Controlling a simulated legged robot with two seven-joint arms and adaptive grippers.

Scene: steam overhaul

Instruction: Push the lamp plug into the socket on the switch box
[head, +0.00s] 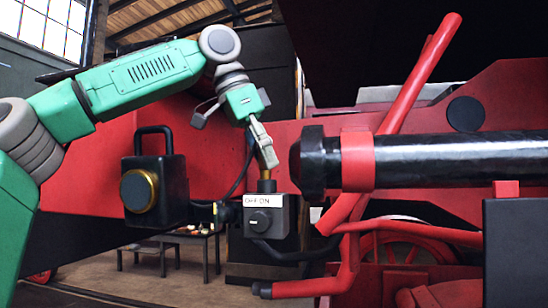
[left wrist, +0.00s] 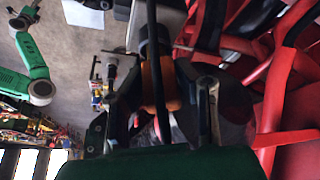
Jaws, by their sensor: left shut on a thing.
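My left gripper (head: 267,160) points down just above the switch box (head: 266,222), a grey box with an "OFF ON" label and a round knob. An ochre piece shows between the fingertips and the box top. In the left wrist view the left fingers are shut on the orange lamp plug (left wrist: 160,84), with a black cable running along it. I cannot tell how far the plug is in the socket, which is hidden. The black lamp (head: 153,187) with a brass ring stands left of the box. My right gripper (left wrist: 24,16) seems to show small at the top left of the left wrist view; its jaws are unclear.
A thick black cylinder (head: 450,158) with a red collar lies close to the right of the gripper. A red slanted bar (head: 418,75) rises behind it. Black cable (head: 243,165) loops between lamp and gripper. A small table (head: 180,237) stands behind on the floor.

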